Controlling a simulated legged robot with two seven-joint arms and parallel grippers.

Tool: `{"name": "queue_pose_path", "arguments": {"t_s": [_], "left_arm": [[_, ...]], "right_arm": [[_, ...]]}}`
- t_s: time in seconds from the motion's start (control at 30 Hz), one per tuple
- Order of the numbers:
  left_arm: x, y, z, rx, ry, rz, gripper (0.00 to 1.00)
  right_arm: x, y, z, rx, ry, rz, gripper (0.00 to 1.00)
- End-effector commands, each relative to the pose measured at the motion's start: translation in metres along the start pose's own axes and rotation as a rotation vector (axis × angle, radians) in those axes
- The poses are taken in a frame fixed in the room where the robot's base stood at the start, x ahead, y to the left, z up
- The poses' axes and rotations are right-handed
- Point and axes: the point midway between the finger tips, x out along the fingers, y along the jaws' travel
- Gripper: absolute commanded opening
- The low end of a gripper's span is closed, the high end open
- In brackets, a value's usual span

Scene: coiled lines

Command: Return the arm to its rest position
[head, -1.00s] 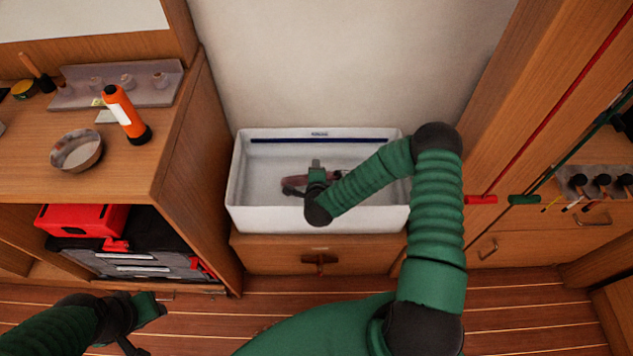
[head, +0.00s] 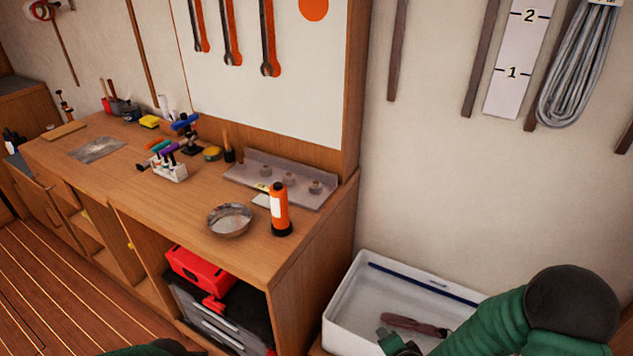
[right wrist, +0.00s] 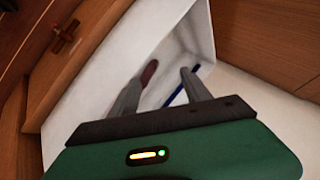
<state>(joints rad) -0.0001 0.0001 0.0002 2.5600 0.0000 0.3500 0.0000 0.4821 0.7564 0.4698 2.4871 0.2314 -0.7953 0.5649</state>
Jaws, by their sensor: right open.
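My right arm comes in at the lower right of the head view, over the white bin. My right gripper (head: 392,340) is at the bin, beside a dark red-handled tool (head: 415,326) lying inside. In the right wrist view its two fingers (right wrist: 160,85) are apart, with nothing clearly held between them. The tool's reddish end (right wrist: 149,72) shows by the left finger; whether they touch cannot be told. Only a green sliver of my left arm shows at the bottom edge of the head view; its gripper is out of frame.
The white bin (head: 340,305) stands right of a wooden workbench (head: 180,215). On the bench are an orange flashlight (head: 279,208), a metal bowl (head: 229,220) and a pen holder (head: 168,172). A red toolbox (head: 205,270) sits below. Coiled grey rope (head: 578,70) hangs upper right.

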Motion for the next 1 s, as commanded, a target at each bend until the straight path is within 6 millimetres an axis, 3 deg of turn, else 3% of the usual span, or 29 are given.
{"name": "queue_pose_path", "arguments": {"t_s": [0.1, 0.2, 0.47, 0.53, 0.8, 0.9, 1.0], "left_arm": [[0.000, 0.000, 0.000, 0.000, 0.000, 0.000, 0.36], [0.000, 0.000, 0.000, 0.000, 0.000, 0.000, 0.36], [0.000, 0.000, 0.000, 0.000, 0.000, 0.000, 0.36], [-0.029, 0.000, -0.006, 0.000, -0.002, 0.000, 0.36], [-0.109, 0.000, -0.026, 0.000, 0.001, 0.000, 0.36], [-0.130, 0.000, -0.031, 0.000, 0.001, 0.000, 0.36], [-0.136, 0.000, -0.032, 0.000, 0.000, 0.000, 0.36]], "right_arm": [[-0.036, -0.007, 0.008, -0.378, -0.134, 0.074, 0.56], [-0.068, -0.004, 0.010, -0.603, -0.228, 0.134, 0.56], [-0.156, 0.010, 0.012, -1.001, -0.434, 0.232, 0.56], [-0.185, -0.003, 0.002, -1.027, -0.460, 0.243, 0.56], [-0.245, -0.049, -0.026, -1.019, -0.461, 0.245, 0.56], [-0.260, -0.061, -0.034, -1.018, -0.461, 0.245, 0.56], [-0.266, -0.065, -0.036, -1.017, -0.461, 0.246, 0.56]]}}
